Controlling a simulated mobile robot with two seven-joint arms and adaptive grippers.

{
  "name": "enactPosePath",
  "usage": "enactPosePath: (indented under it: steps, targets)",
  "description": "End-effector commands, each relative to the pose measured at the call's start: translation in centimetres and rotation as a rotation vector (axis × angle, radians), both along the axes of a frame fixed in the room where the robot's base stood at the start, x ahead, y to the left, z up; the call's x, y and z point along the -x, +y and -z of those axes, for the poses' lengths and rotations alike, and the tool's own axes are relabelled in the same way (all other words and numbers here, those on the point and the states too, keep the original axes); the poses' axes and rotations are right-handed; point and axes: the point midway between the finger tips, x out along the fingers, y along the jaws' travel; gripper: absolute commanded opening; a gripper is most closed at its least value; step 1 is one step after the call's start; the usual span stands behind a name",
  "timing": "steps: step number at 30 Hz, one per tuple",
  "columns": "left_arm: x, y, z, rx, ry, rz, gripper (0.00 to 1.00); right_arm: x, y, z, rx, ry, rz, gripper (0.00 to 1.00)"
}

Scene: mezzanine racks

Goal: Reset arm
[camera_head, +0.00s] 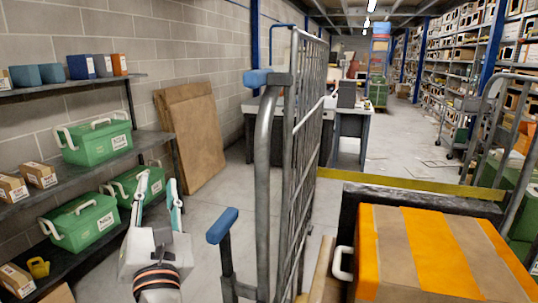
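My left gripper (158,181) is in the lower left of the head view, pointing away from me toward the shelf unit. Its two fingers are spread apart, with nothing seen between them. My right gripper is not in view.
A shelf (80,167) at left holds green cases (97,142) and small boxes. A wire cage trolley (309,120) with blue grips stands in the middle. An orange-striped box (418,255) is at lower right. Cardboard (190,135) leans on the wall. Floor (215,190) between shelf and trolley is clear.

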Motion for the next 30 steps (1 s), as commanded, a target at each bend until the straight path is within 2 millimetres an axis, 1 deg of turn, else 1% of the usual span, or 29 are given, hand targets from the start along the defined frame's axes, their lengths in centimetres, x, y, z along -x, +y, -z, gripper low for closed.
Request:
enactPosePath:
  steps: [1,2,3,5,6,8,9,11,12,14,15,17,18,20,21,23,24,27,30]
  targets:
    - [0.5,1.1,1.2,-0.134,-0.004,-0.082,0.28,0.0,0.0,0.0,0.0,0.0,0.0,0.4]
    - [0.9,1.5,1.6,-0.223,-0.013,-0.129,0.28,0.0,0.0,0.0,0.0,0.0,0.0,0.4]
    - [1.4,1.6,2.2,-0.35,-0.02,-0.182,0.28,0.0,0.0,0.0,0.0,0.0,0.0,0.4]
    - [2.1,1.1,3.4,-0.552,-0.022,-0.244,0.28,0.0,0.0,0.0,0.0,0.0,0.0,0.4]
    - [2.5,0.5,4.6,-0.691,-0.018,-0.274,0.28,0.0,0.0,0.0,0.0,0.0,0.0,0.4]
    - [2.9,-1.0,7.0,-0.912,-0.002,-0.299,0.28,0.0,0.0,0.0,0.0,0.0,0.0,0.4]
    - [3.1,-2.1,9.0,-1.063,0.013,-0.302,0.28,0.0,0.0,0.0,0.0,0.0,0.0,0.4]
    - [3.4,-3.9,12.7,-1.289,0.041,-0.287,0.28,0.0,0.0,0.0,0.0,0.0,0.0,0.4]
    - [3.7,-4.9,15.2,-1.421,0.058,-0.268,0.28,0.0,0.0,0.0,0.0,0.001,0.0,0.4]
    - [4.2,-6.1,19.1,-1.603,0.085,-0.23,0.28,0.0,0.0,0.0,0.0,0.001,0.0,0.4]
    - [4.6,-6.7,21.8,-1.714,0.105,-0.198,0.28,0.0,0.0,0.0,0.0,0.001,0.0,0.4]
    - [5.4,-7.4,25.7,-1.867,0.133,-0.145,0.28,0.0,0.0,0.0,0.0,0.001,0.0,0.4]
    - [6.0,-7.6,28.5,-1.966,0.152,-0.104,0.28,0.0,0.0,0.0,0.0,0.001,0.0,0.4]
    - [7.2,-7.7,32.4,-2.102,0.18,-0.039,0.28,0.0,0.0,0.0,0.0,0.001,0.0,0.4]
    - [8.1,-7.5,35.0,-2.191,0.199,0.008,0.28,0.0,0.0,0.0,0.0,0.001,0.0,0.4]
    - [9.6,-7.1,38.9,-2.316,0.227,0.082,0.28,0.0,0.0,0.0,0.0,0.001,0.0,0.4]
    - [10.8,-6.7,41.3,-2.398,0.243,0.135,0.28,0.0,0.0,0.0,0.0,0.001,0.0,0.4]
    - [13.8,-5.2,46.7,-2.573,0.284,0.264,0.28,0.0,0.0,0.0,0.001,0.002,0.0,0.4]
    - [16.5,-3.6,50.7,-2.706,0.315,0.377,0.28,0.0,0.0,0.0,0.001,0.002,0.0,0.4]
